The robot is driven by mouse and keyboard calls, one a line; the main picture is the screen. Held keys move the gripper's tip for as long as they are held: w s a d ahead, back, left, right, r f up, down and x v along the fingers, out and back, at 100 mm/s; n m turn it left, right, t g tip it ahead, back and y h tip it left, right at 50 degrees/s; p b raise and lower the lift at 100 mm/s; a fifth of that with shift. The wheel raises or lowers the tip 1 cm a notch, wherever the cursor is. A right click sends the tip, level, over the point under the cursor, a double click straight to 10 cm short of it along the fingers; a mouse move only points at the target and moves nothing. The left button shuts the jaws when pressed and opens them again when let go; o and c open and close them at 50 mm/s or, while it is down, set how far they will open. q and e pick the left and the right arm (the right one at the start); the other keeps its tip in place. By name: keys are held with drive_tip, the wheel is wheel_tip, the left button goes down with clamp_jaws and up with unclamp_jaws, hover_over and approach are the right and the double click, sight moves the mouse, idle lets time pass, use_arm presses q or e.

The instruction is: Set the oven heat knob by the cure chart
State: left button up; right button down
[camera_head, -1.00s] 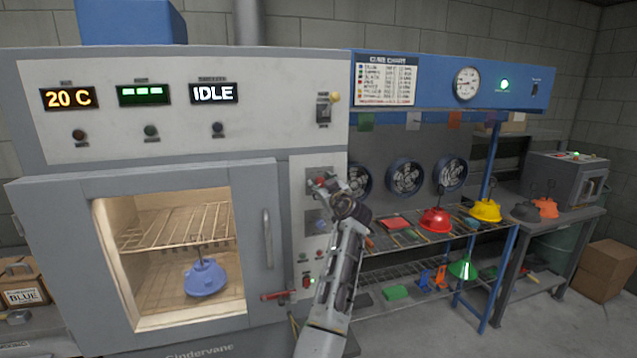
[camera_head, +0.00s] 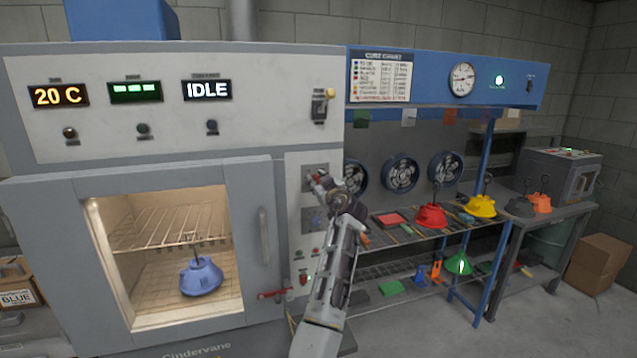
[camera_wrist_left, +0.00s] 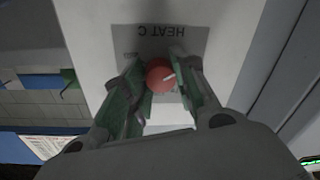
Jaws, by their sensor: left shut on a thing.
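The red heat knob (camera_wrist_left: 160,75) sits on a grey plate marked HEAT C (camera_wrist_left: 160,38), upside down in the left wrist view. My left gripper (camera_wrist_left: 163,88) has a finger on each side of the knob and is shut on it. A pale pointer line shows on the knob, but its setting cannot be read. In the head view my left gripper (camera_head: 322,184) reaches the upper part of the oven's control panel and partly hides the knob. The cure chart (camera_head: 381,76) hangs right of the oven; its rows are too small to read. My right gripper is not in view.
The oven (camera_head: 262,173) shows 20 C (camera_head: 58,95) and IDLE (camera_head: 207,90). A blue hood (camera_head: 201,278) is inside behind the door. Red (camera_head: 431,216) and yellow (camera_head: 481,206) hoods stand on the shelf to the right, with fans (camera_head: 400,173) behind.

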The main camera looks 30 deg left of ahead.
use_arm(q)
drive_tip(key=shift+m, duration=0.4)
drive_tip(key=m, duration=0.3)
drive_tip(key=shift+b, duration=0.4)
drive_tip(key=shift+m+t, duration=0.3)
drive_tip(key=shift+m, duration=1.8)
drive_tip(key=o, duration=1.1)
drive_tip(key=shift+c, duration=0.2)
drive_tip(key=v, duration=1.2)
